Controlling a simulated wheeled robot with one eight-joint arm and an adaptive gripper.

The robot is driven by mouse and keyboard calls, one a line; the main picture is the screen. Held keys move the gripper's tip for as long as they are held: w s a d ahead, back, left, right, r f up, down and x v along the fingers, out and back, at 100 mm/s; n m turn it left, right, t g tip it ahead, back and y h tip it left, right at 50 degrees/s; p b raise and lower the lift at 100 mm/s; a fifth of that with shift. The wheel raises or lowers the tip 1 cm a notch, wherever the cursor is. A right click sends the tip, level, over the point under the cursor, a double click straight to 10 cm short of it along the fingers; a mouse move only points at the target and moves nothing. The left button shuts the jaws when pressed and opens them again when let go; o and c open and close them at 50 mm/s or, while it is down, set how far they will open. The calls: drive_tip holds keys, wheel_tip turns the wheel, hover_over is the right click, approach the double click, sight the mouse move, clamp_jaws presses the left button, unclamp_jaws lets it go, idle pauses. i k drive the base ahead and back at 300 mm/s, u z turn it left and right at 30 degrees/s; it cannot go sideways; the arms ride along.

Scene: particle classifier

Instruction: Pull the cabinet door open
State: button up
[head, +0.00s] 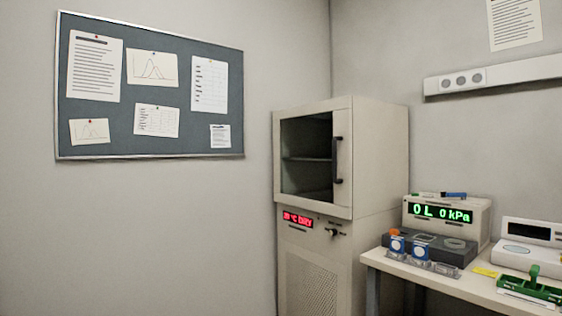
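The cabinet (380,155) is a tall beige unit in the corner of the room, right of centre in the head view. Its upper door (342,125) has a dark window with shelves showing behind it, and the door looks shut. A black vertical handle (337,160) is on the door's right side. Below the door is a panel with a red lit display (298,219) and a small dark knob or latch (332,232). My gripper is not in view.
A white table (440,284) stands right of the cabinet, its left edge close to the cabinet's front. It holds a device with a green display (447,213), a grey case (430,250) and a green rack (530,286). A pinboard (150,90) hangs on the left wall.

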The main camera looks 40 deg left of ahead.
sight(342, 108)
drive_tip(key=u, duration=1.8)
drive_tip(key=k, duration=0.55)
drive_tip(key=u, duration=0.15)
drive_tip(key=i, duration=1.2)
drive_tip(key=u, duration=0.6)
